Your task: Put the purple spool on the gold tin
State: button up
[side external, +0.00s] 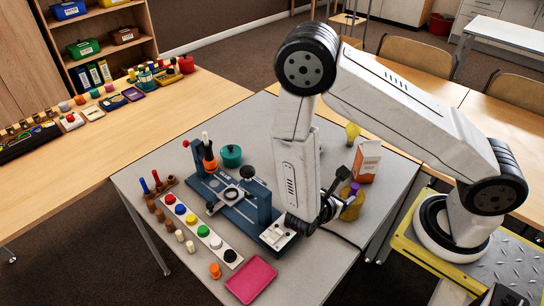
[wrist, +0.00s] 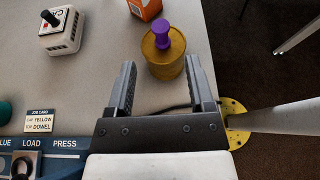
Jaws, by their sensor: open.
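The gold tin (wrist: 166,68) stands on the grey table, beyond and between my fingers in the wrist view. The purple spool (wrist: 162,32) stands upright on top of the tin's lid. In the side view the spool (side external: 354,188) also shows above the tin (side external: 351,208), beside my gripper (side external: 341,187), which partly hides the tin. My gripper (wrist: 161,64) is open, with nothing between its fingers. The fingers appear apart from the spool.
An orange and white carton (side external: 368,162) stands close behind the tin. A blue press fixture (side external: 235,200), a strip of coloured knobs (side external: 203,231) and a pink tray (side external: 251,280) lie to the left. A dark cable runs near the tin.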

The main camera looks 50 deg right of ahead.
jog(key=shift+v, duration=2)
jog(key=w+r+m+t+y, duration=0.2)
jog(key=w+r+m+y, duration=0.2)
jog(key=r+m+y, duration=0.9)
jog(key=m, duration=0.5)
jog(key=shift+a+t, duration=0.3)
jog(key=shift+a, duration=0.05)
